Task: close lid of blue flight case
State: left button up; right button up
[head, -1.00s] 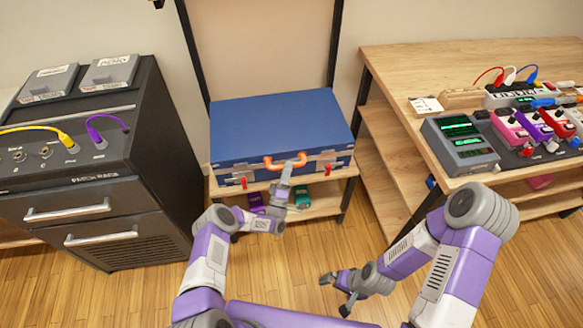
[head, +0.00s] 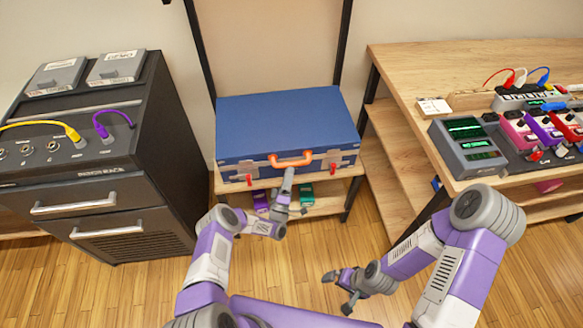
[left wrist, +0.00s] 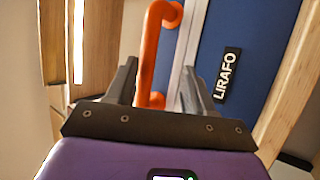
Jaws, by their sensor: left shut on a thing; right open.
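The blue flight case (head: 285,118) lies on a low wooden shelf, its lid down flat over the base. Its orange handle (head: 291,162) is on the front, with a red latch on either side. My left gripper (head: 288,175) is at the handle from the front and below. In the left wrist view the orange handle (left wrist: 148,55) runs between the two fingers of my left gripper (left wrist: 160,88), which is shut on it. The blue case side (left wrist: 230,45) has a LIRAFO label. My right gripper (head: 337,290) is open and empty, low over the floor.
A black rack cabinet (head: 100,200) with drawers and cables stands at left. A wooden desk (head: 415,80) with pedals and a grey device (head: 468,147) stands at right. Purple and green items lie under the case. The floor in front is clear.

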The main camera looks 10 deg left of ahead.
pick_arm(q)
jog(key=v, duration=0.5)
jog(key=shift+d+p, duration=0.15)
jog(key=shift+p, duration=0.15)
jog(key=shift+r, duration=0.1)
